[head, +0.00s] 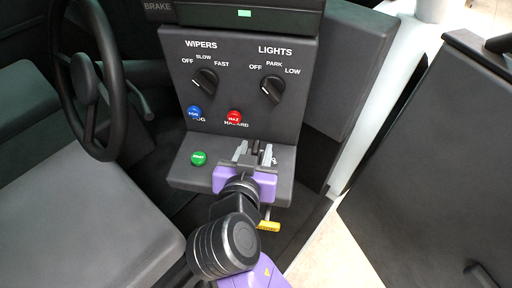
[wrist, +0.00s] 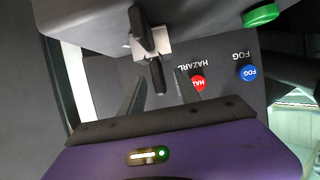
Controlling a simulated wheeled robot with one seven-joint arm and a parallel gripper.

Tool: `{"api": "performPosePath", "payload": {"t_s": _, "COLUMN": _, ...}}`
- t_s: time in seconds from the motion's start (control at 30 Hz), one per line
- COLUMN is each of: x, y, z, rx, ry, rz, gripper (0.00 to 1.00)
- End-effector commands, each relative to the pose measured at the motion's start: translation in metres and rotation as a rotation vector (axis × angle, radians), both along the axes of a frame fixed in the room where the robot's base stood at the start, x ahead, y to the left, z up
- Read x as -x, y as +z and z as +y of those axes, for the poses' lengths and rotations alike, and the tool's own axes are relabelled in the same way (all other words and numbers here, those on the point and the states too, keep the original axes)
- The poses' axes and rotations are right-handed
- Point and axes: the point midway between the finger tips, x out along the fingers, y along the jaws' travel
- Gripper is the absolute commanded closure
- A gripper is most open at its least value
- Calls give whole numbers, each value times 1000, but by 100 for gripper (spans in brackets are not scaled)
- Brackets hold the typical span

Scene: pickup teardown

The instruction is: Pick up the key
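My gripper (head: 254,152) is over the lower shelf of the console, right of the green button. In the wrist view its two dark fingers (wrist: 160,84) are apart, with no object clearly clamped between them. A dark, lever-like piece (wrist: 145,32) on a silver square mount (wrist: 153,43) is just beyond the fingertips, its lower end between them; it may be the key, but I cannot be sure. In the head view my gripper mostly hides this spot. A yellow tag-like piece (head: 268,226) shows below the shelf beside my arm; I cannot tell what it hangs from.
The console panel (head: 228,110) carries a wipers knob (head: 205,82), a lights knob (head: 272,90), a blue fog button (head: 194,112), a red hazard button (head: 234,117) and a green button (head: 198,158). A steering wheel (head: 87,88) and seat (head: 75,215) are left; an open door (head: 440,160) is right.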

Motion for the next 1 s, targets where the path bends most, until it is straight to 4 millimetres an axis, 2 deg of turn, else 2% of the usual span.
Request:
{"api": "performPosePath", "payload": {"t_s": 0.1, "x": -8, "y": -3, "z": -2, "rx": 0, "ry": 0, "rz": 1, "gripper": 61}}
{"api": "performPosePath", "payload": {"t_s": 0.33, "x": -9, "y": -4, "z": -2, "rx": -1, "ry": 2, "rz": 0, "gripper": 61}}
{"api": "performPosePath", "payload": {"t_s": 0.37, "x": -9, "y": -4, "z": -2, "rx": -1, "ry": 2, "rz": 0, "gripper": 65}}
{"api": "performPosePath", "payload": {"t_s": 0.53, "x": -8, "y": -4, "z": -2, "rx": -1, "ry": 2, "rz": 0, "gripper": 98}}
{"api": "performPosePath", "payload": {"t_s": 0.57, "x": -8, "y": -4, "z": -2, "rx": 0, "ry": 1, "rz": 0, "gripper": 100}}
{"api": "performPosePath", "payload": {"t_s": 1.0, "x": -9, "y": -1, "z": -2, "rx": -1, "ry": 1, "rz": 0, "gripper": 100}}
